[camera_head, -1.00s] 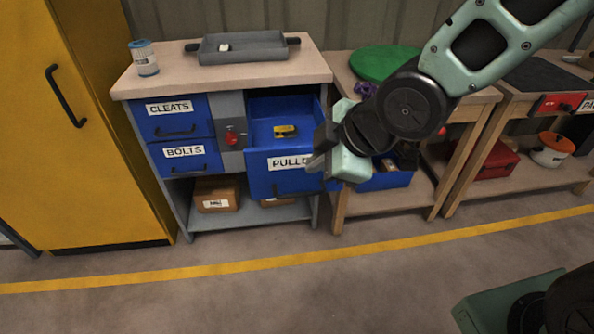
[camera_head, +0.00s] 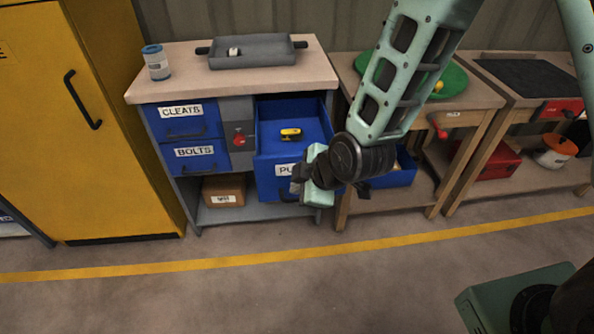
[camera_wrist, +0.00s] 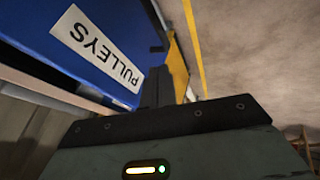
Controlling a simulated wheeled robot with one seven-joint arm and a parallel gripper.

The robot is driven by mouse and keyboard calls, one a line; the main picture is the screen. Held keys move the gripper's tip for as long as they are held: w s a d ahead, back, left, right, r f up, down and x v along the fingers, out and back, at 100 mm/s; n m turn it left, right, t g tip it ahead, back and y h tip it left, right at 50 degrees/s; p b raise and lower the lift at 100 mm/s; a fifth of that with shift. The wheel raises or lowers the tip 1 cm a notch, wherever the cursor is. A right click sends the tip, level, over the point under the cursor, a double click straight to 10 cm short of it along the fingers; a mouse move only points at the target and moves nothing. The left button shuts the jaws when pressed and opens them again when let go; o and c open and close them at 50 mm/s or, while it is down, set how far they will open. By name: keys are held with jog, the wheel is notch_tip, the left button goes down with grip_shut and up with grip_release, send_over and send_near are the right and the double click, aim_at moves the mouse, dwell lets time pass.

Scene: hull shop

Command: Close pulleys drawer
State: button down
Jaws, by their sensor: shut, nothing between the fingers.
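The blue pulleys drawer (camera_head: 270,178) is pulled out of the cabinet in the head view. A small yellow and black item (camera_head: 290,133) lies inside it. My gripper (camera_head: 298,180) is in front of the drawer's face, covering part of its label and handle. In the wrist view the drawer face with its PULLEYS label (camera_wrist: 97,46) fills the upper left, and my gripper's fingers (camera_wrist: 158,88) show close beside it. The fingers are shut and empty. I cannot tell whether they touch the drawer.
Cleats (camera_head: 188,122) and bolts (camera_head: 195,157) drawers are shut on the left. A grey tray (camera_head: 252,53) and a jar (camera_head: 156,62) stand on top. A yellow cabinet (camera_head: 75,170) is at left, a wooden bench (camera_head: 343,190) at right. The floor in front is clear.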

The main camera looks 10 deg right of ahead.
aim_at(287, 177)
jog(key=shift+w+d+r, duration=0.1)
jog(key=shift+w, duration=1.85)
